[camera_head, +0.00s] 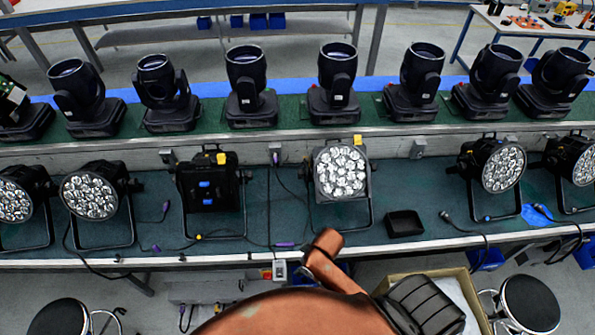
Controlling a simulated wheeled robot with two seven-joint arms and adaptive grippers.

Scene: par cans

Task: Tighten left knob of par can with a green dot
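Several black par cans stand in a row on the dark green bench. One (341,172) near the middle faces me with its lit-looking round lens cluster and has a yellow tag at its top right. Another (209,190), left of it, shows a dark boxy side with two blue connectors and a yellow tag. Others stand at left (90,196), far left (14,200), right (502,168) and far right (585,165). I cannot make out a green dot on any of them, and their knobs are too small to tell. Neither gripper shows.
Several black moving-head lights (250,85) stand on a raised shelf behind. A small black tray (404,223) and cables lie on the bench (300,235). A cardboard box (458,283) with black items and two stools (529,304) stand in front. A copper-coloured part, apparently mine, fills the bottom middle.

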